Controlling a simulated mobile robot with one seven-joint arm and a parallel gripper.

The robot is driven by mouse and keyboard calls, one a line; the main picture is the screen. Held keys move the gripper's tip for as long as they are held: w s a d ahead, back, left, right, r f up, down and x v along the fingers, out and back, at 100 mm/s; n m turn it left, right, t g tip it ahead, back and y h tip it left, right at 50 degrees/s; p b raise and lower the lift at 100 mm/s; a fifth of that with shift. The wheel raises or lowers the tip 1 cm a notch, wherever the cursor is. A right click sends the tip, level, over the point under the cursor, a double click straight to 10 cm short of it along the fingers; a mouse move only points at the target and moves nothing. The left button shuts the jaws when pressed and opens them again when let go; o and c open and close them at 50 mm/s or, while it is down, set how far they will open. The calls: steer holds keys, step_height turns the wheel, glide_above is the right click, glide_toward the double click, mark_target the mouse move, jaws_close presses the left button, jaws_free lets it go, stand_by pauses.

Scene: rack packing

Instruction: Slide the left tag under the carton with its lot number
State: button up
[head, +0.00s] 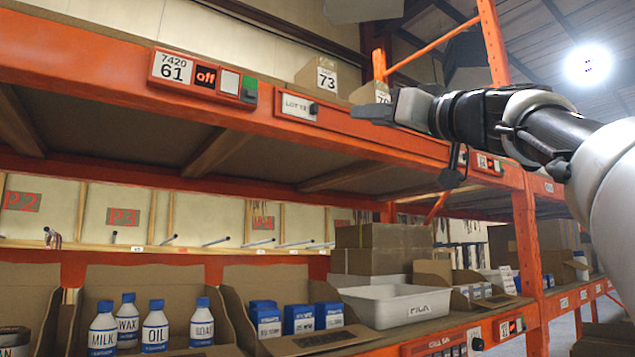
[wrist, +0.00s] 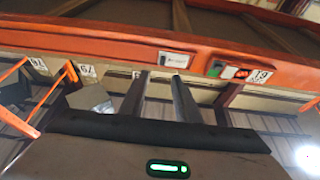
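The left tag (head: 298,106), a white plate reading LOT 73 with a dark knob at its right end, sits on the orange upper beam. The carton marked 73 (head: 313,77) stands on the shelf above, slightly right of the tag. A second carton (head: 371,93) stands farther right, its number partly hidden by my gripper. My gripper (head: 373,111) is right of the tag, in front of the beam. In the wrist view, which is inverted, its two fingers (wrist: 160,76) are apart with nothing held between them, and the tag (wrist: 176,60) shows beyond their tips.
A 7420 61 label panel with a red "off" display (head: 204,76) is on the beam left of the tag. An orange upright (head: 493,42) and diagonal brace stand right. Bottles, blue boxes and a white bin (head: 392,306) are on the lower shelf.

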steer(key=r, duration=0.1)
steer(key=p, duration=1.6)
glide_toward(316, 108)
steer(key=shift+y, duration=0.3)
steer(key=x, duration=0.7)
steer(key=shift+w+d+r, duration=0.1)
steer(key=shift+d+r, duration=0.05)
steer(key=shift+d, duration=0.1)
steer(key=shift+w+a+p, duration=0.35)
steer(key=shift+w, duration=0.05)
steer(key=shift+c, duration=0.5)
jaws_close()
